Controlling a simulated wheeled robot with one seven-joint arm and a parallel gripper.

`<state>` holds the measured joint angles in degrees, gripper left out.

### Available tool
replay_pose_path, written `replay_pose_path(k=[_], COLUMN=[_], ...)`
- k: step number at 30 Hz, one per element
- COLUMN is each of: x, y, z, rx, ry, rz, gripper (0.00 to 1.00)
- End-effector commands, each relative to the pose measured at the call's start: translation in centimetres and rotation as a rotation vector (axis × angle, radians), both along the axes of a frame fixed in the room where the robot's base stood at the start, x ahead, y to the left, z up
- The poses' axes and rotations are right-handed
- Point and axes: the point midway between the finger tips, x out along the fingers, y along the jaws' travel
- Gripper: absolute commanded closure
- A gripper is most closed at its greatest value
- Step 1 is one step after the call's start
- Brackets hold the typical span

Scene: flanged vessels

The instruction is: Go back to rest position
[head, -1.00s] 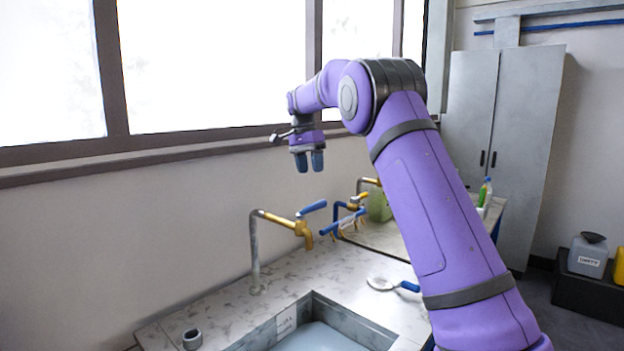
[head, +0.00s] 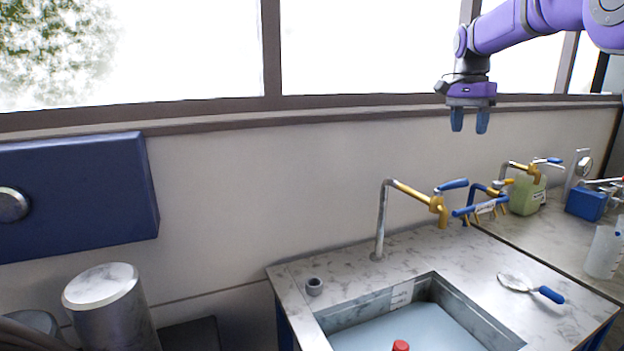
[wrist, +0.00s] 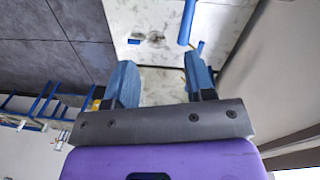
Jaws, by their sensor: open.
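My gripper (head: 470,120) hangs pointing down at the upper right of the head view, in front of the window sill and above the sink counter. Its two blue fingers are apart with nothing between them. In the wrist view my gripper (wrist: 160,85) is also open and empty, with pale counter surface far below it. My purple arm reaches in from the right edge of the head view.
A counter (head: 293,290) holds a sink with a red-topped thing (head: 400,346) in it. A yellow tap (head: 420,197) with a blue lever stands behind. A blue-handled brush-like tool (head: 530,288) lies at right. A metal cylinder (head: 105,305) and blue wall box (head: 80,195) are left.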

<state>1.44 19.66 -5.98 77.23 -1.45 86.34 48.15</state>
Motion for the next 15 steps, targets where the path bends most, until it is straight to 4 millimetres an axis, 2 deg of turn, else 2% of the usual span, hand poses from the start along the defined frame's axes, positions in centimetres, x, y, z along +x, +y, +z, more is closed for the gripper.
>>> replay_pose_path(k=[1,6,15], x=[-1.8,-7.1,-17.0], y=[0.4,1.4,3.4], z=[0.9,2.5,3.1], rx=[0.007,0.020,0.016], ry=[-0.020,-0.087,-0.201], rz=[0.036,0.166,0.396], gripper=[0.50,0.50,0.50])
